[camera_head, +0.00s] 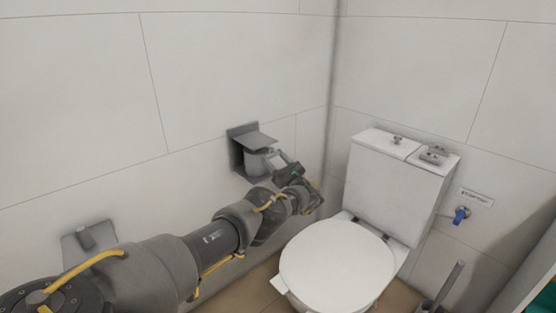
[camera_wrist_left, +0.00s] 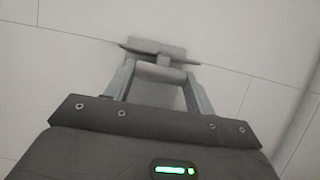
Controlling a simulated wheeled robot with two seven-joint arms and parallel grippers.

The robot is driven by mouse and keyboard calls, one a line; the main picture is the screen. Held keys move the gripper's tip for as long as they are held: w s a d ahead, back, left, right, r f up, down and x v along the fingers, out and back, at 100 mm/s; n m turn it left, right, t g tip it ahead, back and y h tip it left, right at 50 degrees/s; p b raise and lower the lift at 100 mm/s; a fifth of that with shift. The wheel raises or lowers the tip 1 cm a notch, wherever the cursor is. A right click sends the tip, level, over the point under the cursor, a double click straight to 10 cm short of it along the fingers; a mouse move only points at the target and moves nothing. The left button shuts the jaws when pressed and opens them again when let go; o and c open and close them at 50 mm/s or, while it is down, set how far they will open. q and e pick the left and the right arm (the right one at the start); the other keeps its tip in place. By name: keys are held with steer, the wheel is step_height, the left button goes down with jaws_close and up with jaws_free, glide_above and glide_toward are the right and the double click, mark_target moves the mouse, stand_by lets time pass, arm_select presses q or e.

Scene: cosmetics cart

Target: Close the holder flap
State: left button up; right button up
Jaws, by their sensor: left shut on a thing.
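The grey holder (camera_head: 235,151) is fixed to the left wall near the corner. Its flap (camera_head: 254,139) stands out from the wall, raised roughly level; in the left wrist view the flap (camera_wrist_left: 133,48) shows as a thin edge ahead of the fingers. A grey roll (camera_head: 256,163) sits beneath the flap. My left gripper (camera_head: 276,160) reaches the holder from the front right, below the flap. In the left wrist view its fingers (camera_wrist_left: 160,85) stand on either side of the grey roll (camera_wrist_left: 160,72) and are shut on it. My right gripper is not in view.
A white toilet (camera_head: 338,262) with lid down and a cistern (camera_head: 392,185) stand right of the holder. A grey wall fixture (camera_head: 88,240) is at lower left. A blue valve (camera_head: 461,215) and a brush (camera_head: 448,285) are at right. The wall above the holder is clear.

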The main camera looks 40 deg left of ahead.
arm_select(q)
steer(key=shift+d+f, duration=0.1)
steer(key=shift+f, duration=0.45)
steer(key=o, duration=1.4)
steer(key=shift+a+f, duration=0.15)
steer(key=shift+a, duration=0.15)
steer(key=v, duration=1.1)
steer(key=shift+r+p, duration=0.25)
steer(key=shift+p, duration=0.05)
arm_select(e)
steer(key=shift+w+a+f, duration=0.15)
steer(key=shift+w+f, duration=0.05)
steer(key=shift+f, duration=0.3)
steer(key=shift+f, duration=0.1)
